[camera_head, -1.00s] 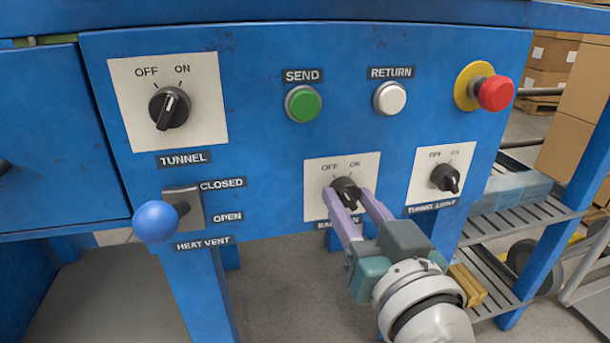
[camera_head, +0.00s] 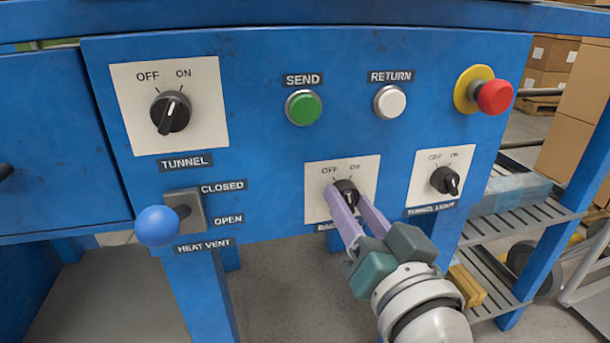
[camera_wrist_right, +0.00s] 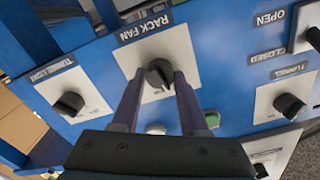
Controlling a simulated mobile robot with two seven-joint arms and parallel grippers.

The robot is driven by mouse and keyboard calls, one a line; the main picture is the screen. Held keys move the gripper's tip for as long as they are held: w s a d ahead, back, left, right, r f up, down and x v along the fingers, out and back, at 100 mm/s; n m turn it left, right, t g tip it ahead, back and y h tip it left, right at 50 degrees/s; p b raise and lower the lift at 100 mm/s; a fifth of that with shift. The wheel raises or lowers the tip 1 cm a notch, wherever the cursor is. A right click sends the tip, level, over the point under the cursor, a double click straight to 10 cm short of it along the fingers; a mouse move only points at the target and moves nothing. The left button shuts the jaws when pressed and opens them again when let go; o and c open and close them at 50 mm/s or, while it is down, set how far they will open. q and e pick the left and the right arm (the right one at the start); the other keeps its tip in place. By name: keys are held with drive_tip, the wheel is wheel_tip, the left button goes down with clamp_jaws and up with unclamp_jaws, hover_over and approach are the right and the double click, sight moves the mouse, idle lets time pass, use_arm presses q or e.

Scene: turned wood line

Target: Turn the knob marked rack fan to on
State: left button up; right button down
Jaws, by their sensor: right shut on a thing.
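The rack fan knob (camera_head: 346,189) is a black rotary knob on a white plate with OFF at left and ON at right. My right gripper (camera_head: 347,195) is shut on it, one purple finger on each side. In the wrist view, the knob (camera_wrist_right: 159,73) sits between the fingertips of my right gripper (camera_wrist_right: 160,79), under a clear RACK FAN label (camera_wrist_right: 143,25). The fingers partly cover that label in the head view. The knob's pointer is too covered to read surely. My left gripper is not in view.
The tunnel light knob (camera_head: 445,181) is close on the right. Green send (camera_head: 304,107) and white return (camera_head: 390,101) buttons and a red mushroom button (camera_head: 494,97) are above. The tunnel knob (camera_head: 170,112) and blue-balled heat vent lever (camera_head: 157,226) are at left.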

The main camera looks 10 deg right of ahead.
drive_tip(key=m, duration=0.4)
drive_tip(key=shift+m, duration=2.3)
drive_tip(key=shift+c, duration=2.1)
unclamp_jaws()
drive_tip(key=s+p, duration=0.2)
drive_tip(key=s, duration=0.8)
drive_tip(key=shift+d, duration=0.15)
